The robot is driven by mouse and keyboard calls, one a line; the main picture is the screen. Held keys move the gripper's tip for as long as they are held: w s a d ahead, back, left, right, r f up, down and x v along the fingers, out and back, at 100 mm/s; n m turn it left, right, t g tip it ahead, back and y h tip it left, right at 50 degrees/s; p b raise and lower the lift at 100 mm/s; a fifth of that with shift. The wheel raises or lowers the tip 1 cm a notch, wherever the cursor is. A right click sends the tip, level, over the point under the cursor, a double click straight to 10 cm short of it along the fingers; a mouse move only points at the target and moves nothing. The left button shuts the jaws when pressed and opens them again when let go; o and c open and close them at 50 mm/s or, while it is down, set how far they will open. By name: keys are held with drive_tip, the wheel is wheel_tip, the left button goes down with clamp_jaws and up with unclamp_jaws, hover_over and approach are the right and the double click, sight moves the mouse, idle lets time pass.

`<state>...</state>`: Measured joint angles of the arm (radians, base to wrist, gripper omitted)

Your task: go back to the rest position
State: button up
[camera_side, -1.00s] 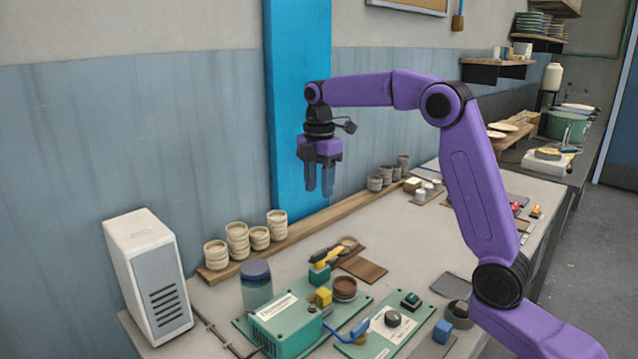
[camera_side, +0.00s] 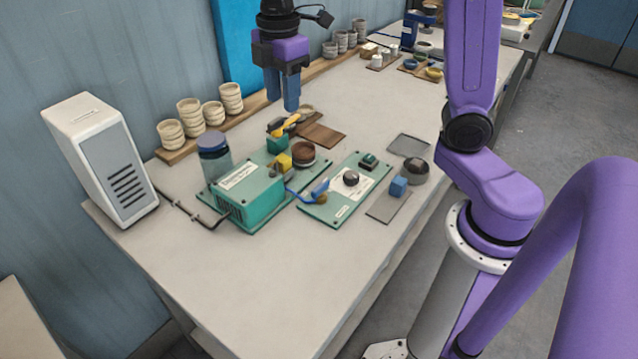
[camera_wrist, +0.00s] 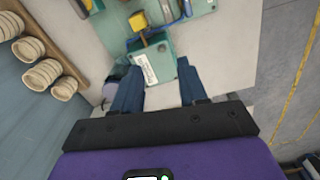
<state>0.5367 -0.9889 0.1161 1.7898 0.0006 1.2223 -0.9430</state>
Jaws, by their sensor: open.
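My gripper (camera_side: 282,103) hangs above the table (camera_side: 262,290) in the side view, its two dark blue fingers pointing down. It is open and empty. In the wrist view, the fingers of my gripper (camera_wrist: 158,68) are apart, with the teal box (camera_wrist: 152,66) seen between and beyond them. In the side view, the teal box (camera_side: 243,200) stands on the table with a white label on top.
A yellow block (camera_side: 284,161), a brown bowl (camera_side: 303,153) and a green panel (camera_side: 345,205) lie near the teal box. A white vented unit (camera_side: 112,165) stands at left. Stacked beige cups (camera_side: 188,112) line a wooden board at the wall. The table's front left is clear.

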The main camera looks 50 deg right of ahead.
drive_tip(key=s+d+f+m, duration=0.1)
drive_tip(key=s+f, duration=0.2)
drive_tip(key=s, duration=0.9)
drive_tip(key=s+d+f+m, duration=0.1)
drive_tip(key=s+f, duration=0.3)
drive_tip(key=s, duration=0.8)
drive_tip(key=shift+s+f+m, duration=0.2)
drive_tip(key=shift+s+m, duration=0.05)
drive_tip(key=shift+m, duration=0.45)
